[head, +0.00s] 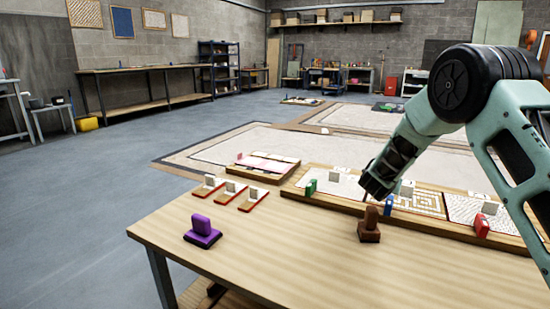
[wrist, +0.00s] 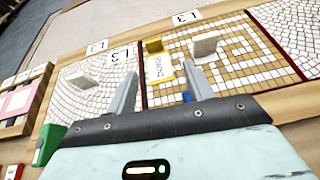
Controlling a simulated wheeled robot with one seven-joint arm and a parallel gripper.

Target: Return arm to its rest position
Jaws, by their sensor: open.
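My gripper (head: 374,192) hangs over the wooden tray of mosaic panels at the back of the table. A mosaic panel with a tan and white pattern (wrist: 232,65) lies beyond and below the fingers. A white cobbled panel (wrist: 85,68) is to its left. My arm enters the head view from the right and hides part of the tray.
On the table (head: 270,265) stand a purple handled block (head: 202,234) and a brown one (head: 369,229). Green (head: 311,187), blue (head: 389,205) and red (head: 482,226) blocks stand along the tray. Three red-edged holders (head: 231,192) are at the left. The table's front middle is clear.

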